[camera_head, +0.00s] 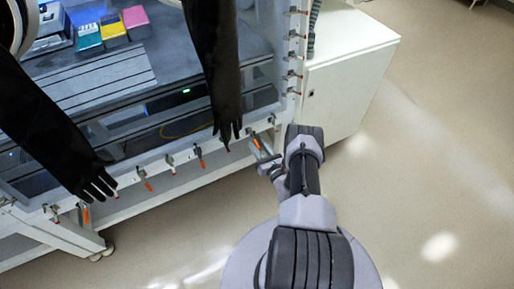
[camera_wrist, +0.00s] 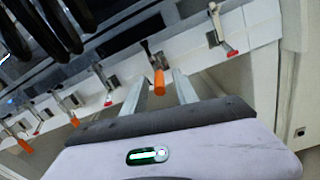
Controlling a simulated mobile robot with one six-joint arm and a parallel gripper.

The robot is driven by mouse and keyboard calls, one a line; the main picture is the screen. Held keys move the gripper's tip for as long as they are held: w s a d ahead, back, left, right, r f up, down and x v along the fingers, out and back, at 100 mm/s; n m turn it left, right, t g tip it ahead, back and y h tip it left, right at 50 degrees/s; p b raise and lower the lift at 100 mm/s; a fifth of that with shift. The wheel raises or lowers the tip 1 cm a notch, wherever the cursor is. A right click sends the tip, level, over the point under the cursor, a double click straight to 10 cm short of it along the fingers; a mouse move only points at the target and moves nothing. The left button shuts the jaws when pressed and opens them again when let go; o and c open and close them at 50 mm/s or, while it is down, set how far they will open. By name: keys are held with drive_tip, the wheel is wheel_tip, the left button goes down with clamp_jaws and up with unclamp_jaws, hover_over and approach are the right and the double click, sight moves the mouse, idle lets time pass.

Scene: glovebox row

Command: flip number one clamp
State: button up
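A row of toggle clamps with orange or red handle tips runs along the glovebox's lower front rail. No number is readable on any of them, so I cannot tell which is number one. In the wrist view one clamp with an orange handle (camera_wrist: 159,82) lies between the fingers of my gripper (camera_wrist: 160,74). The two metal fingers are apart, and no grip on the handle shows. In the head view my gripper (camera_head: 264,156) is at the right end of the rail, beside an orange-tipped clamp (camera_head: 256,143), partly covering that area.
A red-tipped clamp (camera_wrist: 222,32) is to the right. Several clamps line the rail to the left, including an orange-tipped one (camera_head: 145,180). Black gloves (camera_head: 217,70) hang over the rail. A white cabinet (camera_head: 345,80) stands at right. The floor (camera_head: 430,190) at right is clear.

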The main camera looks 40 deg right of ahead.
drive_tip(key=shift+w+d, duration=0.15)
drive_tip(key=shift+w, duration=0.4)
clamp_jaws()
idle(1.0)
